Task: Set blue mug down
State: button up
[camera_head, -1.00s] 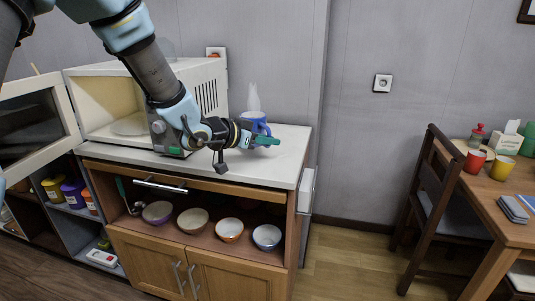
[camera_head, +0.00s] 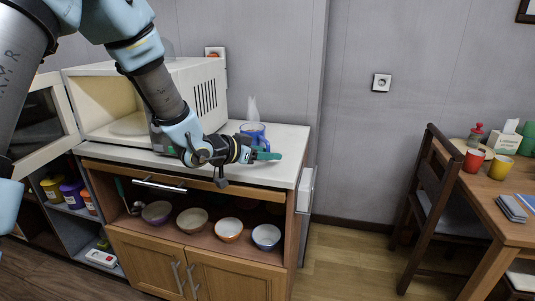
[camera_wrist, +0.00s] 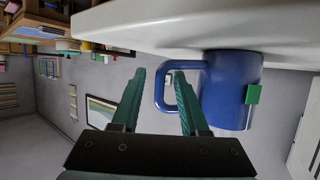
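The blue mug (camera_head: 252,131) stands upright on the white countertop (camera_head: 289,140), to the right of the microwave. In the upside-down wrist view the mug (camera_wrist: 228,92) has its base against the white surface, and a green square patch shows on its side. My gripper (camera_head: 267,155) is just in front of the mug. In the wrist view its green fingers (camera_wrist: 159,80) are apart, with the upright part of the mug's handle between them. A gap shows on each side of the handle, and the right finger overlaps the handle's opening.
The microwave (camera_head: 205,92) with its door open stands left of the mug. A whitish pointed object (camera_head: 252,107) is behind the mug. Several bowls sit on the shelf below. Bare countertop lies to the right of the mug. A chair (camera_head: 433,200) and table are farther right.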

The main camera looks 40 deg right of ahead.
jog(key=shift+r, duration=0.1)
jog(key=shift+a+r, duration=0.1)
jog(key=shift+a, duration=0.05)
jog(key=v, duration=1.1)
jog(key=shift+a+b, duration=0.3)
jog(key=shift+b, duration=0.15)
jog(key=shift+w+r, duration=0.1)
jog(key=shift+r, duration=0.05)
